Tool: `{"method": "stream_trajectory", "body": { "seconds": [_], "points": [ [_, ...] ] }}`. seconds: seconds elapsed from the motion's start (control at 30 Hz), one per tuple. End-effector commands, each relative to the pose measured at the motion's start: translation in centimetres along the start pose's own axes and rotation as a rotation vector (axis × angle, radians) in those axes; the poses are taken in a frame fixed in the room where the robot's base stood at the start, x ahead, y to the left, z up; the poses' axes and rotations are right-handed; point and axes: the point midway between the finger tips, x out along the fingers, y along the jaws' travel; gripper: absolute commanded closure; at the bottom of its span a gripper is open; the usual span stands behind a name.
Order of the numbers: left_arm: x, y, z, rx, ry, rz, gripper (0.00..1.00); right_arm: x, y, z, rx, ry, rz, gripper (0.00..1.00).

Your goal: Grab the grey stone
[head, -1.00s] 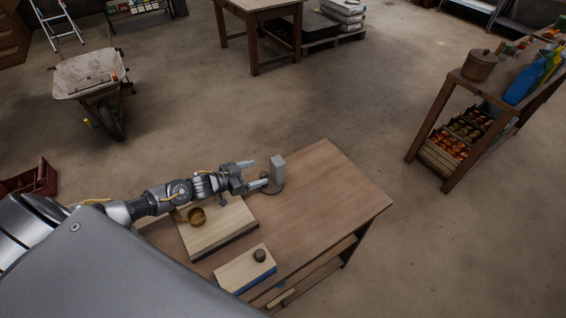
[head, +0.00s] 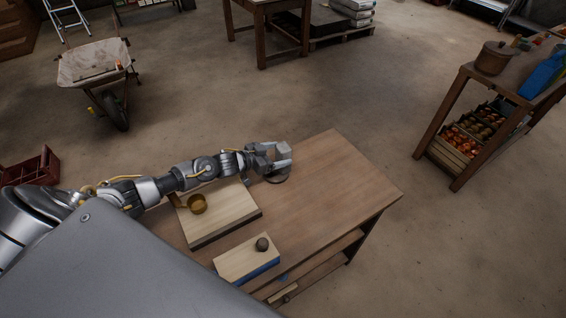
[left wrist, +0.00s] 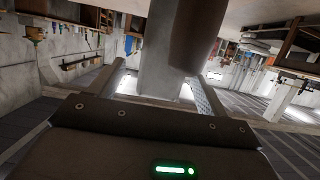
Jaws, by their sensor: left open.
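I cannot tell whether the fingers touch the block. My right gripper is not in view.
The wooden table (head: 325,190) has a thick light board (head: 225,222) with a brass-coloured cup (head: 197,204) on it. A smaller blue-edged board (head: 240,262) carries a dark round lump (head: 262,244). The table's right part is clear.

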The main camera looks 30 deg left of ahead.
Motion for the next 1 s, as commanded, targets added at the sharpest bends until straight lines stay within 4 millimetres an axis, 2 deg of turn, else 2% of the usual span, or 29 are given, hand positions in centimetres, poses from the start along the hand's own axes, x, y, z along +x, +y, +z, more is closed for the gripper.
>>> {"method": "stream_trajectory", "body": {
  "seconds": [0.03,0.2,0.47,1.0],
  "points": [
    [0.9,-0.2,0.5,0.001,0.002,-0.001,0.23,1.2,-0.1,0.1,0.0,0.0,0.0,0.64],
    [2.5,-0.1,0.3,0.0,0.0,0.0,0.23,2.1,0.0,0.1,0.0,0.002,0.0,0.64],
    [2.5,-0.1,0.1,0.0,-0.001,0.0,0.23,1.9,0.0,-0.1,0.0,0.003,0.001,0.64],
    [2.5,-0.1,0.1,0.0,-0.001,-0.001,0.94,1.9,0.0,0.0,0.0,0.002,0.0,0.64]
  ]
}}
